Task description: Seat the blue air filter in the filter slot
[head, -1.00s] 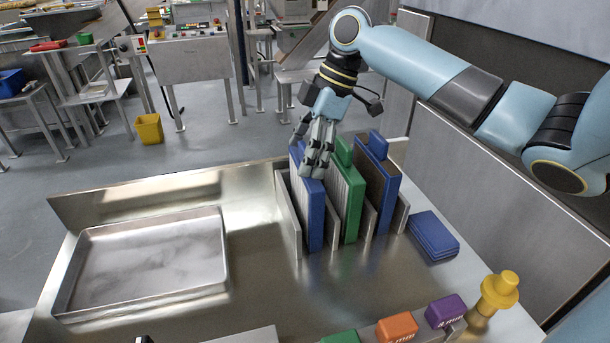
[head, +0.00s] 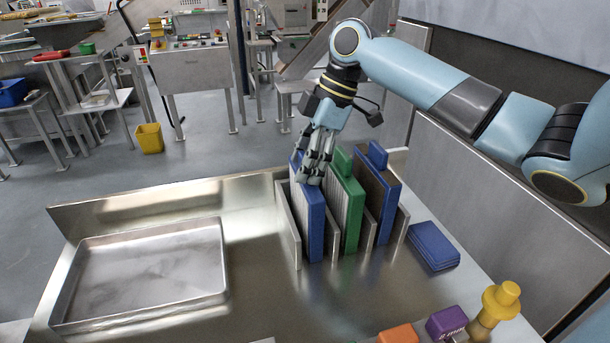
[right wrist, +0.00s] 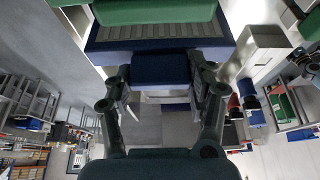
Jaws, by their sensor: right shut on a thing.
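A blue-framed air filter (head: 314,226) with pale pleats stands upright at the left end of a metal rack with dividers (head: 290,236). My right gripper (head: 314,176) comes down from above and is shut on the blue filter's top tab. In the right wrist view the blue tab (right wrist: 160,69) sits between the two fingers. The fingers hide part of the filter's top in the head view. The filter's lower end is between dividers; I cannot tell whether it is fully down. My left gripper is not in view.
A green filter (head: 350,222) and a second blue filter with a dark face (head: 382,205) stand just right. Folded blue cloths (head: 433,246) lie further right. A yellow knobbed piece (head: 499,302) stands front right. An empty metal tray (head: 140,273) lies left, with bare steel beside it.

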